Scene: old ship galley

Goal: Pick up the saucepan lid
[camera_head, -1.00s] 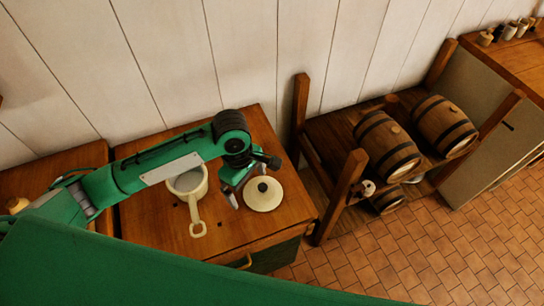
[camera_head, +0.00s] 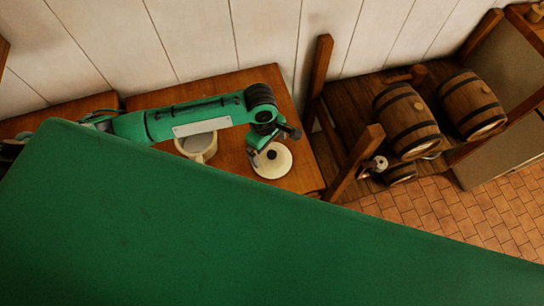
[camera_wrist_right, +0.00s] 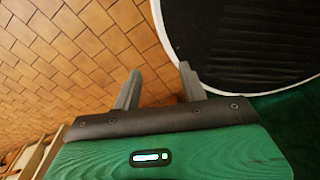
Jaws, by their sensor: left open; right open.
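The saucepan lid (camera_head: 273,168) is a round cream disc with a dark knob, lying on the wooden counter. My left gripper (camera_head: 259,157) is open at the lid's left edge, its fingers overlapping the rim in this view. I cannot tell whether they touch it. The cream saucepan (camera_head: 200,151) stands to the left, partly covered by my left arm; its handle is hidden. My right gripper (camera_wrist_right: 160,83) is open and empty in the right wrist view, above the tiled floor.
The wooden counter (camera_head: 305,175) has bare space around the lid. To its right stands a wooden rack (camera_head: 349,163) with barrels (camera_head: 407,122). A plank wall (camera_head: 190,40) runs behind. A large green part of my own body hides the lower picture.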

